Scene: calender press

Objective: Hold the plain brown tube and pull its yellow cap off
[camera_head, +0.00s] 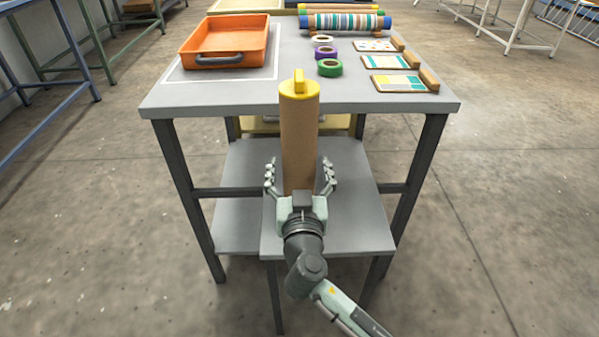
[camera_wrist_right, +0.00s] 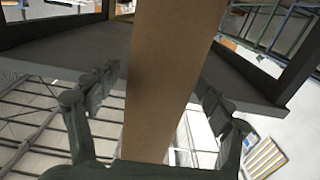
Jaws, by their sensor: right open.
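The plain brown tube (camera_head: 299,140) stands upright in front of the grey table, with its yellow cap (camera_head: 299,88) on its top end. The cap has a raised yellow tab. My right gripper (camera_head: 300,178) is open, with one finger on each side of the tube's lower part. In the right wrist view the tube (camera_wrist_right: 172,75) runs between the two open fingers (camera_wrist_right: 165,95), with gaps visible beside it. The tube's bottom end is hidden behind the gripper in the head view. My left gripper is not in view.
The grey table (camera_head: 370,97) carries an orange tray (camera_head: 227,38), tape rolls (camera_head: 329,67), sample boards (camera_head: 404,82) and a striped roll (camera_head: 343,21). A lower grey shelf (camera_head: 240,225) lies below and around the tube. Open floor shows on both sides.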

